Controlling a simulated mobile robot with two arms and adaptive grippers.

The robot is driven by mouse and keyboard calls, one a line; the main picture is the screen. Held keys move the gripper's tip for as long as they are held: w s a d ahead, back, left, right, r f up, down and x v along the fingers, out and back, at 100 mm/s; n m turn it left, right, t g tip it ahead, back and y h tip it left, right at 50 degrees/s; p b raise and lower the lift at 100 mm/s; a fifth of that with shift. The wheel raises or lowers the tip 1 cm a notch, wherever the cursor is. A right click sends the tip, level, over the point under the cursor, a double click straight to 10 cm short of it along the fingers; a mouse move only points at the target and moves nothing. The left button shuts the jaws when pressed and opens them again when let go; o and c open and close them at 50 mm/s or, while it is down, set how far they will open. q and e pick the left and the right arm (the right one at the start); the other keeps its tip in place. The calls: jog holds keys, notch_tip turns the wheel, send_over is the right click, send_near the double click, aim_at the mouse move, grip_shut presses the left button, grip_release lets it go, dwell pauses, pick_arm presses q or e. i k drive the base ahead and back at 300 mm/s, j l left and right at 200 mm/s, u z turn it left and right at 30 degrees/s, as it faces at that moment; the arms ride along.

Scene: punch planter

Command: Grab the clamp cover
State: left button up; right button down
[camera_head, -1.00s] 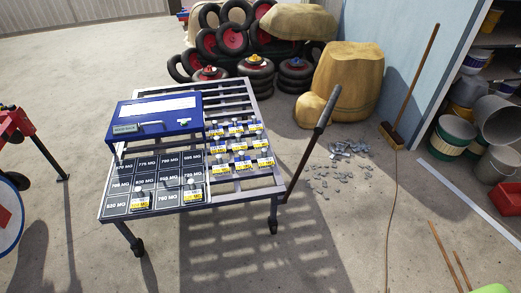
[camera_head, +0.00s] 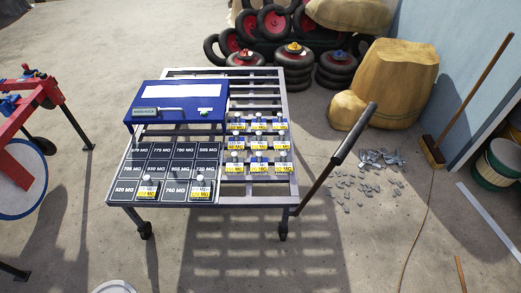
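I cannot tell for sure which thing is the clamp cover. A wheeled metal cart (camera_head: 289,98) stands in the middle. On its left side sits a blue box (camera_head: 168,97) with a white panel on top and a grey bar along its front. In front of it is a dark board (camera_head: 150,166) with labelled squares, two of them holding small pieces with yellow labels. More yellow-labelled pieces (camera_head: 258,144) stand in rows to the right. Neither of my grippers is in view.
A red stand (camera_head: 22,95) with a round disc is at the left. Grey scraps (camera_head: 380,158) lie on the floor. Tyres (camera_head: 293,60), a tan sack (camera_head: 392,82) and a broom (camera_head: 432,150) are behind. Floor in front is mostly clear.

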aim_at(201, 189)
jog(key=i+j+u, duration=0.1)
jog(key=u, duration=0.25)
jog(key=i+u, duration=0.55)
jog(key=u, duration=0.2)
